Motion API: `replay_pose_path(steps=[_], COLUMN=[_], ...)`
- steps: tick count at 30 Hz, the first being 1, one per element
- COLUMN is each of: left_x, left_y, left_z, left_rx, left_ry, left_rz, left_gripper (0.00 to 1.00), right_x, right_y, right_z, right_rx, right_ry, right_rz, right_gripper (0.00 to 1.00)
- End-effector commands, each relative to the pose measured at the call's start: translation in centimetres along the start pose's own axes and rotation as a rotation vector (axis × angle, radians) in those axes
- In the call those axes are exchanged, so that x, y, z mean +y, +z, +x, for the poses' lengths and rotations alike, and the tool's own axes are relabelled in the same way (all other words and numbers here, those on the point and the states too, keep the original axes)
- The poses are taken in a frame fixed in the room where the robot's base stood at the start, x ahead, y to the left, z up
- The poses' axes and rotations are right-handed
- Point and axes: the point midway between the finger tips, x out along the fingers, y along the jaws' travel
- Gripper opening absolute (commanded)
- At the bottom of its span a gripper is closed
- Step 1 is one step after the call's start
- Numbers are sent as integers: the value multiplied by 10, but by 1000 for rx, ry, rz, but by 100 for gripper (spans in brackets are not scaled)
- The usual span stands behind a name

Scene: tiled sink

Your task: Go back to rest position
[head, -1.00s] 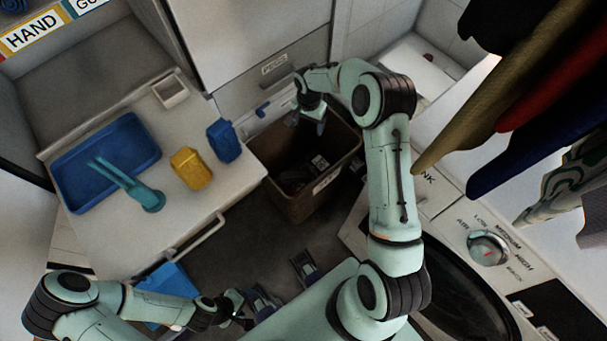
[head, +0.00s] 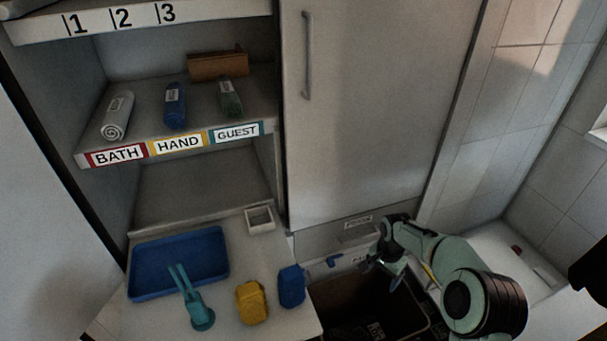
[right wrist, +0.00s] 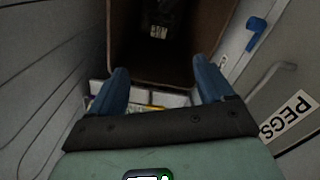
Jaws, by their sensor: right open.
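My right gripper (head: 384,266) hangs over the back of the brown bin (head: 345,290), close to the drawer front. In the right wrist view its two blue fingers (right wrist: 160,78) are apart with nothing gripped between them. The bin (right wrist: 123,45) opens beyond the fingertips there, with a dark labelled item (right wrist: 160,25) deep inside. My right arm reaches in from the lower right. My left gripper is outside both current views.
Rolled towels (head: 175,105) lie on the labelled shelf. A tall cabinet door (head: 380,110) stands behind the bin.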

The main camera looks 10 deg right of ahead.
Motion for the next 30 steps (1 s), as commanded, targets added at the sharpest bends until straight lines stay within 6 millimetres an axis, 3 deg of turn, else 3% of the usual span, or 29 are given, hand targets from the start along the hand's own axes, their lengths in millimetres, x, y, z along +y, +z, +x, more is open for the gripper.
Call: replay_pose_path(steps=[5,8,11,14,18,21,24,30], left_x=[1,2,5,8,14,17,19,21], left_y=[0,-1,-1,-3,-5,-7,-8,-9], left_z=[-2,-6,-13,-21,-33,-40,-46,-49], left_rx=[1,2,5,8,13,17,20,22], left_ry=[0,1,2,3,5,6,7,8], left_rz=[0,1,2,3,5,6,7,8], left_gripper=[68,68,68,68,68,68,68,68], right_x=[-1,-1,4,22,64,99,130,159], right_y=[11,35,80,139,225,276,311,338], right_z=[16,47,94,140,182,192,192,186], right_rx=[-22,-65,-132,-201,-268,-290,-296,-289], right_ry=[-5,-22,-58,-106,-166,-189,-195,-193], right_rz=[-37,-115,-230,-354,-500,-584,-650,-717], right_gripper=[81,81,81,81,81,81,81,81])
